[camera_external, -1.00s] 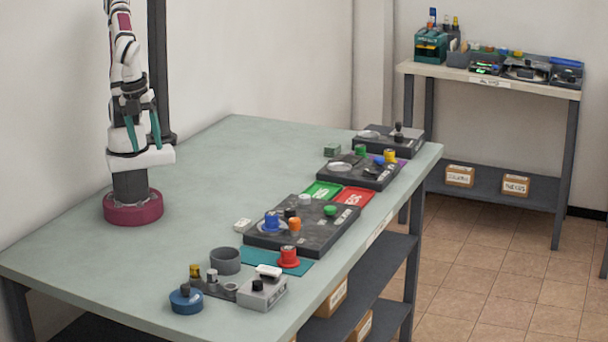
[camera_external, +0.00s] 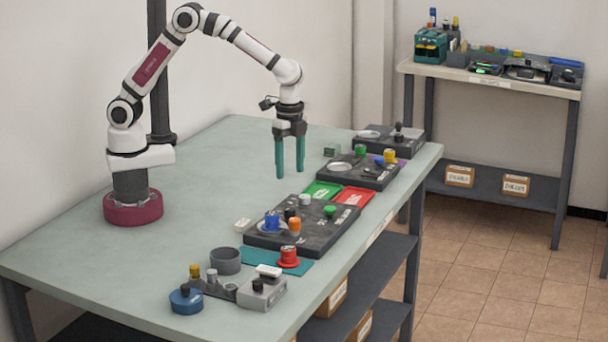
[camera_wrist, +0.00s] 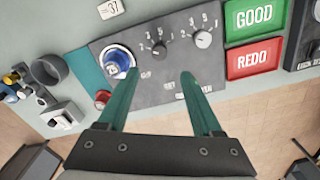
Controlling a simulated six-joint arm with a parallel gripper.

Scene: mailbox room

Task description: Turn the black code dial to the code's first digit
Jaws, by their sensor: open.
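The black code dial (camera_wrist: 159,48) stands on a dark panel (camera_wrist: 232,88) with small white digits around it; its setting is too small to read. It also shows in the external view (camera_external: 290,213), behind the orange knob (camera_external: 294,225). A silver dial (camera_wrist: 203,38) with its own digits is beside it. A small white tag (camera_wrist: 110,9) behind the panel seems to read 37. My gripper (camera_external: 290,174) is open and empty, pointing down above the table, apart from the dial. In the wrist view, the teal fingers (camera_wrist: 159,74) cover part of the panel.
A blue knob (camera_wrist: 118,60) and a green knob (camera_external: 330,210) share the panel. A red button (camera_external: 289,257) is in front. Green GOOD (camera_wrist: 254,17) and red REDO (camera_wrist: 253,59) plates lie to the right. The table's left and back are mostly clear.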

